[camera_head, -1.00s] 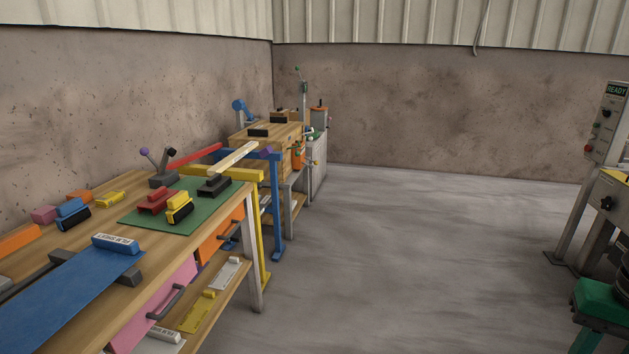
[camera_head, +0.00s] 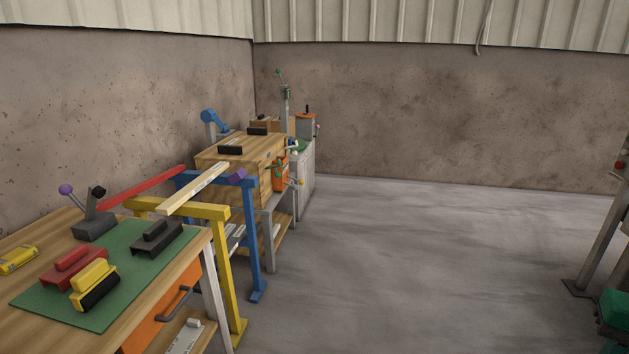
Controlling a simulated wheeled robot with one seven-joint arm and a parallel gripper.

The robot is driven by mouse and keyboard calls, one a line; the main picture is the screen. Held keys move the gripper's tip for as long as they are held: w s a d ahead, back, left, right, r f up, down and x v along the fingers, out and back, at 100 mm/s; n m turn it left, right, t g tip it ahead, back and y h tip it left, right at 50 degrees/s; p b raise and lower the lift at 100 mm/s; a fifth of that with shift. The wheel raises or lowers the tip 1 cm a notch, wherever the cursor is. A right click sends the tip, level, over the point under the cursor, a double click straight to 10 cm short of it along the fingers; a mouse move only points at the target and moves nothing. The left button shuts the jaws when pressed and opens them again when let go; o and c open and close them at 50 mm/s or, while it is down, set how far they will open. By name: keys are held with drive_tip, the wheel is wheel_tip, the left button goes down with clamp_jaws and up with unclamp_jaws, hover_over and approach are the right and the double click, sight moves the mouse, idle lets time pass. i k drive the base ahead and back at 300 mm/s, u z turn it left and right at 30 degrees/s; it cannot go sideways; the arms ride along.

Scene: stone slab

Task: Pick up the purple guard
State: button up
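A small purple block (camera_head: 237,174), which may be the purple guard, sits at the right end of the blue stand's top bar (camera_head: 215,182), close to the far end of a pale wooden strip (camera_head: 196,188). I cannot tell whether it touches the strip or how it is fixed. The only other purple thing I see is a round knob (camera_head: 65,189) on a grey lever base at the left. My gripper is not in view.
A wooden bench (camera_head: 40,231) at the left holds a green mat (camera_head: 110,309) with red, yellow and black blocks. A yellow stand (camera_head: 228,268) and a wooden chest (camera_head: 268,152) stand beyond. Grey floor (camera_head: 420,270) is clear at centre and right. Green-topped equipment (camera_head: 613,309) edges the right.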

sight(237, 176)
drive_tip(key=u, duration=0.15)
drive_tip(key=i, duration=2.35)
drive_tip(key=u, duration=0.65)
drive_tip(key=i, duration=1.1)
drive_tip(key=u, duration=0.25)
